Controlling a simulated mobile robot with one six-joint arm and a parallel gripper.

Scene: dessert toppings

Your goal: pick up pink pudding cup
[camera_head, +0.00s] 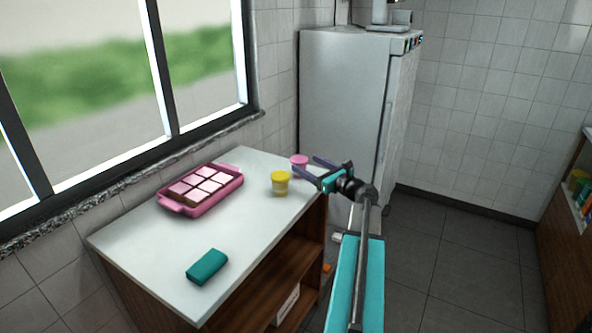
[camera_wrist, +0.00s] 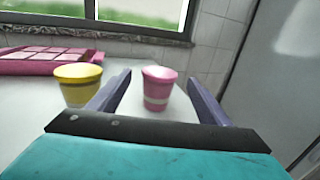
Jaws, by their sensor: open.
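The pink pudding cup (camera_head: 299,162) stands upright near the far right corner of the white counter. In the wrist view the pink pudding cup (camera_wrist: 158,90) shows ahead of my gripper, between the lines of its two fingers and closer to the left one. My gripper (camera_head: 308,167) is open and empty, reaching over the counter's right edge toward the cup. Both purple fingers of my gripper (camera_wrist: 160,92) show in the wrist view. I cannot tell the exact gap from the fingertips to the cup. A finger partly covers the cup in the head view.
A yellow cup (camera_head: 280,184) stands just left of the fingers; it also shows in the wrist view (camera_wrist: 78,86). A pink tray (camera_head: 207,208) of pale squares and a teal block (camera_head: 207,267) lie on the counter (camera_head: 160,260). A fridge (camera_head: 340,90) stands behind.

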